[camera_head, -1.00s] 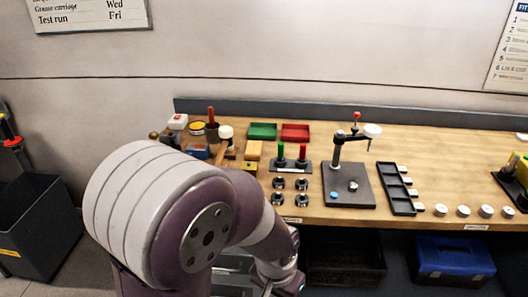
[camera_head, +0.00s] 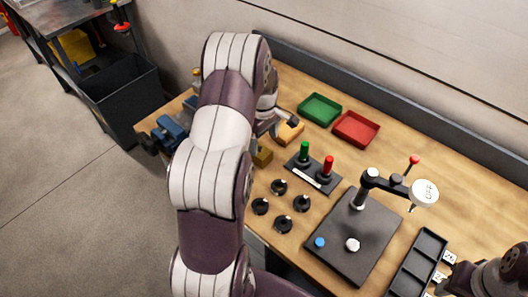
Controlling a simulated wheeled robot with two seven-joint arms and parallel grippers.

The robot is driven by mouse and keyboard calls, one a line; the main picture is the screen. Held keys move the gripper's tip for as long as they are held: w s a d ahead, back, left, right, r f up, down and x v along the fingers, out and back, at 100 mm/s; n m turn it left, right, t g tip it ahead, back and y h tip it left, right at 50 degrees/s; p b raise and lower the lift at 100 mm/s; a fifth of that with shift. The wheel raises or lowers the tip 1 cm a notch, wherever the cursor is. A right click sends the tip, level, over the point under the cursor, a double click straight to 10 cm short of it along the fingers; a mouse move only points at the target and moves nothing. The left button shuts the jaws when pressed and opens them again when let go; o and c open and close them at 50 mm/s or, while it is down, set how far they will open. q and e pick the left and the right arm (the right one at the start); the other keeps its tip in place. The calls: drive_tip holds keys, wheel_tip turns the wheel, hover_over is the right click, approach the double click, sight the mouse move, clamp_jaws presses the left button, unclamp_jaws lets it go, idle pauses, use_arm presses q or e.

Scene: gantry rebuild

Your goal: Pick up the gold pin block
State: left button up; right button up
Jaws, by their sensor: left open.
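The gold pin block (camera_head: 262,157) is a small brassy block on the bench, just right of my left arm, which hides part of its left side. A larger tan-orange block (camera_head: 290,133) lies just behind it. My left gripper (camera_head: 284,123) is open and points down by the tan-orange block, behind and a little right of the gold pin block. Nothing shows between its fingers, though the view is small. Part of my right arm, with what seems to be its gripper (camera_head: 452,283), shows at the lower right; its jaws are unclear.
Green (camera_head: 320,108) and red (camera_head: 356,128) trays stand at the back. A stand with green and red handles (camera_head: 313,174), several black knobs (camera_head: 281,204), and a dark press plate (camera_head: 352,238) lie to the right. A dark bin (camera_head: 120,100) stands left of the bench.

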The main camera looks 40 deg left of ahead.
sight(260, 147)
use_arm(q)
drive_tip(key=f, duration=0.1)
drive_tip(key=s+f, duration=0.1)
drive_tip(key=f, duration=0.1)
drive_tip(key=s+f+p, duration=0.1)
drive_tip(key=shift+a+f, duration=0.15)
drive_tip(key=shift+a, duration=0.15)
drive_tip(key=shift+w+d+f, duration=0.1)
drive_tip(key=shift+w+d, duration=0.15)
drive_tip(key=shift+w, duration=0.15)
drive_tip(key=shift+c, duration=0.3)
drive_tip(key=c, duration=1)
drive_tip(key=shift+s+a, duration=0.1)
drive_tip(key=shift+a, duration=0.05)
drive_tip(key=shift+c, duration=1.4)
use_arm(e)
drive_tip(key=shift+s+a+r, duration=0.2)
drive_tip(key=shift+s+r, duration=0.05)
drive_tip(key=shift+r, duration=0.3)
drive_tip(key=shift+s+a+r, duration=0.2)
drive_tip(key=shift+s+r, duration=0.05)
drive_tip(key=shift+r, duration=0.3)
drive_tip(key=shift+f, duration=0.1)
